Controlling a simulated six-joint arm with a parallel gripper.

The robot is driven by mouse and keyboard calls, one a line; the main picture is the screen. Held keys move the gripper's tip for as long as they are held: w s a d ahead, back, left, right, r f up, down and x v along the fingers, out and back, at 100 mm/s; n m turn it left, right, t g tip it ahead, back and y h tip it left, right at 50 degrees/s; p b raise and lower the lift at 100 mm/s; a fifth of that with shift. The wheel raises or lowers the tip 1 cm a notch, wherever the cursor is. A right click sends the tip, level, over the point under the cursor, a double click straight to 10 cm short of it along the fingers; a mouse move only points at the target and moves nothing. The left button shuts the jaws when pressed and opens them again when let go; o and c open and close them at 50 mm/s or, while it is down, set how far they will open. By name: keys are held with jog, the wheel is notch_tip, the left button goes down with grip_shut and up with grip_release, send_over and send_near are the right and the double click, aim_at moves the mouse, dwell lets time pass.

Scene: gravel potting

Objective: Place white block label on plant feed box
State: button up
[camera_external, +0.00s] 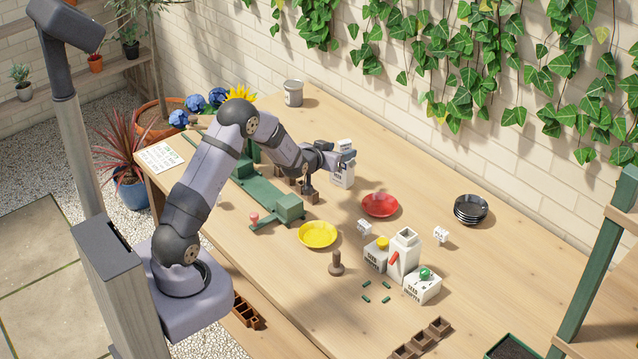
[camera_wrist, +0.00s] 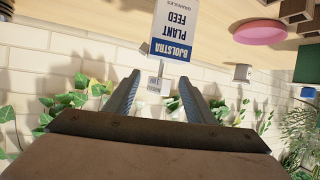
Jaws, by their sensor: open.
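The plant feed box (camera_external: 342,178) stands upright on the table near the back wall. In the wrist view, upside down, its white and blue front (camera_wrist: 176,28) reads "Bjolstra plant feed". A small white block with faint marks (camera_external: 345,145) shows at the top of the box, and also in the wrist view (camera_wrist: 155,83). I cannot tell whether it rests fully on the box. My gripper (camera_external: 342,158) is at the top of the box. In the wrist view its fingers (camera_wrist: 160,78) are apart, with the block seen between them and not clamped.
A red plate (camera_external: 380,205), a yellow plate (camera_external: 318,235) and stacked black dishes (camera_external: 470,209) lie on the table. Other small white blocks (camera_external: 364,228) (camera_external: 440,235) stand near a seed hopper box (camera_external: 422,287). A green device (camera_external: 288,208) is left of the yellow plate.

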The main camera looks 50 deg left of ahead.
jog(key=b+v, duration=0.1)
jog(key=v, duration=0.7)
jog(key=shift+s, duration=0.3)
jog(key=shift+d+r, duration=0.1)
jog(key=s+d+f+m+g+h, duration=0.1)
jog(key=s+d+g, duration=0.3)
jog(key=s, duration=0.7)
jog(key=s+d+f+m+g+h, duration=0.1)
jog(key=s+d+f+g+h, duration=0.1)
jog(key=s+d, duration=0.4)
jog(key=s+d+f+m+g+h, duration=0.1)
jog(key=s+d+f+g, duration=0.3)
jog(key=s, duration=1.2)
jog(key=d+m+g, duration=0.1)
jog(key=g, duration=0.1)
jog(key=shift+d+g, duration=0.25)
jog(key=shift+g, duration=0.15)
